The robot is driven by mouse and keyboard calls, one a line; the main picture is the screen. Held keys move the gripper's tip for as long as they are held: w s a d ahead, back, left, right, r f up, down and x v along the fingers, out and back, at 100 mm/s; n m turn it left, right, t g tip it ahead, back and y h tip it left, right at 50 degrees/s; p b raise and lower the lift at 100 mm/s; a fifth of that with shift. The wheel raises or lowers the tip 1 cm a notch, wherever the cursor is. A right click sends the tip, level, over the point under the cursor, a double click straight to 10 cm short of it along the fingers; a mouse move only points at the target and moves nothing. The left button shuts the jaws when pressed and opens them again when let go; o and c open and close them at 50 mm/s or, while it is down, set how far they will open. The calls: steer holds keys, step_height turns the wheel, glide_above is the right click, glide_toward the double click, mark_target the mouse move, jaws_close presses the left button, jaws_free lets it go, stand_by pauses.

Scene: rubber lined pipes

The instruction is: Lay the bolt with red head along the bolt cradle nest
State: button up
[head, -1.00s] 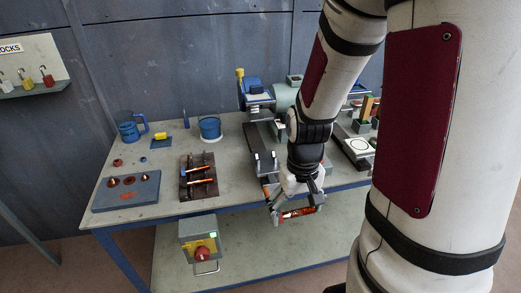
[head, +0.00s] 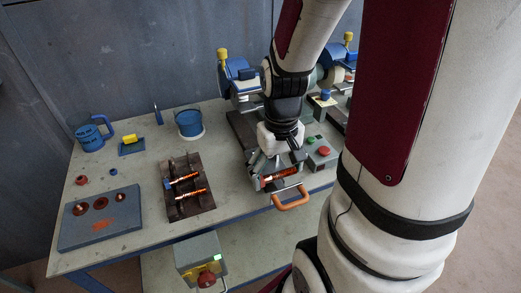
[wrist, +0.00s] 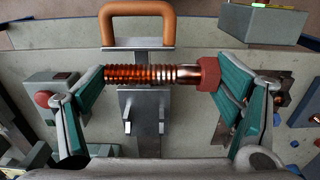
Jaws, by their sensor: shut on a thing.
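The bolt with the red head (wrist: 190,75) is copper coloured and threaded, with its red head at the right in the wrist view. My gripper (wrist: 158,80) is shut on it, with one finger at each end. In the head view my gripper (head: 278,178) holds the bolt (head: 281,174) level near the table's front edge. A dark brown cradle rack (head: 205,203) stands on the table to the left of my gripper. Two copper bolts (head: 183,180) lie across it, the far one with a blue end. I cannot tell which part is the nest.
An orange handle (head: 291,198) on a grey fixture is close below my gripper. A box with red and green buttons (head: 318,152) stands to its right. A blue-grey block (head: 100,220), a blue cup (head: 190,123) and a blue jug (head: 92,133) stand left.

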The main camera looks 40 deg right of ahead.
steer(key=w+d, duration=0.2)
steer(key=w, duration=0.2)
steer(key=w+d, duration=0.2)
steer(key=w, duration=0.1)
steer(key=w+d+f, duration=0.1)
steer(key=w+d, duration=0.1)
steer(key=w, duration=0.2)
steer(key=shift+w+d+f+p, duration=0.1)
steer(key=shift+w+p, duration=0.25)
steer(key=shift+p, duration=0.05)
steer(key=shift+f, duration=1.75)
steer(key=shift+f, duration=0.1)
steer(key=o, duration=1.3)
